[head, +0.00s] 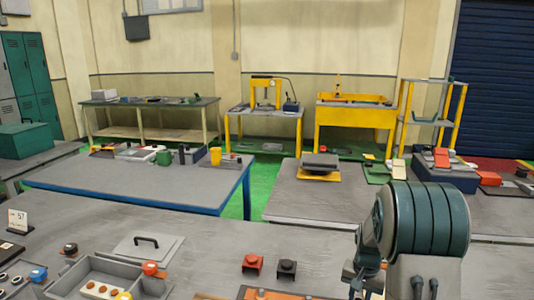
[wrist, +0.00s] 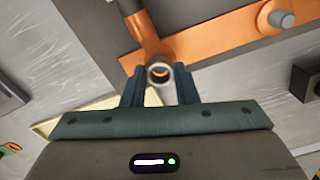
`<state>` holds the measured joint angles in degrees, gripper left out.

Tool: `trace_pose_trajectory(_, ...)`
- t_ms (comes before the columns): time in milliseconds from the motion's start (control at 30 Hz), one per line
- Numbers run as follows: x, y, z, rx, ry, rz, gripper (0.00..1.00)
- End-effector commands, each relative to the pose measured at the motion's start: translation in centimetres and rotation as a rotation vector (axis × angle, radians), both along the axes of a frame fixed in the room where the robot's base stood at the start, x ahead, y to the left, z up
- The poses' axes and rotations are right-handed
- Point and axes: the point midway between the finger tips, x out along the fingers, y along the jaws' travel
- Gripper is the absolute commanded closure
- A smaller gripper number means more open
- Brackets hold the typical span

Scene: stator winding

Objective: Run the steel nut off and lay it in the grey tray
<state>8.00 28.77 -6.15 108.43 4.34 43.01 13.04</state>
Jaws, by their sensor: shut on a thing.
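In the wrist view my gripper (wrist: 160,76) is shut on a small grey steel ring, which looks like the steel nut (wrist: 159,69). In the head view the orange fixture (head: 270,295) is cut by the bottom edge, and my arm hides the nut. A grey open box, likely the grey tray (head: 72,279), stands at the lower left.
A grey lid with a black handle (head: 148,245) lies behind the tray. A red block (head: 253,264) and a black block (head: 286,269) stand near the fixture. A grey bolt head (wrist: 281,19) sits on the fixture. Bare bench lies between tray and blocks.

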Motion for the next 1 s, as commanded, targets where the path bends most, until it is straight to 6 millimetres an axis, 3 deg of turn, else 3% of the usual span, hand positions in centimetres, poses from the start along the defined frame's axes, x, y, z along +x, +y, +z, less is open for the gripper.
trace_pose_trajectory(1000,0.0,0.0,5.5,0.000,0.000,0.000,0.97)
